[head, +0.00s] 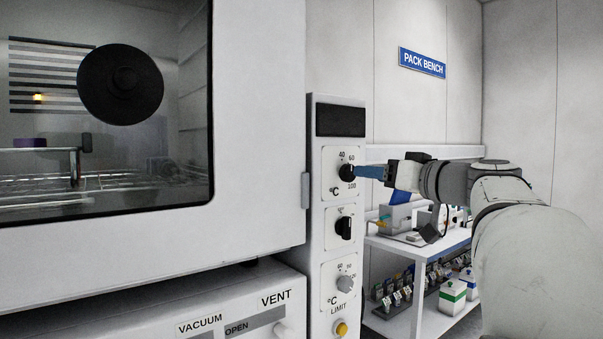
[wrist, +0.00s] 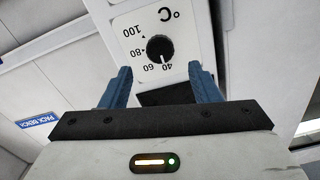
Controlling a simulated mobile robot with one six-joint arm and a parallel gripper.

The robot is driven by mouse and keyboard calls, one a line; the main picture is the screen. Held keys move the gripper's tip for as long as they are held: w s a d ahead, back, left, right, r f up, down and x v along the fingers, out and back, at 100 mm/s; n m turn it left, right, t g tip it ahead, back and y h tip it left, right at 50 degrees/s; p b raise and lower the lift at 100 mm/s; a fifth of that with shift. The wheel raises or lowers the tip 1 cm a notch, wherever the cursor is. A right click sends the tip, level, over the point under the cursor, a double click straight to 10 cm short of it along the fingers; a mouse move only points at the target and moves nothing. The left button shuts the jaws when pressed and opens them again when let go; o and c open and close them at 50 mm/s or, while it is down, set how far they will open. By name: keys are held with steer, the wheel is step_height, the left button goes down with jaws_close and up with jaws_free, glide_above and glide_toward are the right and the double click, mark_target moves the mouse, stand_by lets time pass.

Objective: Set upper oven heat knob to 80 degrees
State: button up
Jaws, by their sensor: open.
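The upper oven heat knob (head: 346,173) is a round black dial on a white plate marked 40, 60, 80, 100 and °C, at the top of the control column. The same knob (wrist: 160,48) shows upside down in the wrist view; its pale mark seems to face the 40 side. My gripper (head: 360,171) reaches in from the right, its blue fingers close to the knob's right side. In the wrist view my gripper (wrist: 160,70) is open, with one finger on each side of the knob's line and nothing between them. I cannot tell whether a finger touches the knob.
A dark display (head: 340,121) sits above. The oven door (head: 258,120) is at left. The pack bench (head: 420,240) stands behind my arm.

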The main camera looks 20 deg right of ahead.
mark_target(351, 173)
steer(key=p+x, duration=0.1)
steer(key=x, duration=0.4)
steer(key=shift+w+a, duration=0.15)
steer(key=shift+w, duration=0.15)
steer(key=shift+c, duration=0.6)
steer(key=c, duration=0.9)
steer(key=shift+o, duration=0.2)
steer(key=shift+f, duration=0.1)
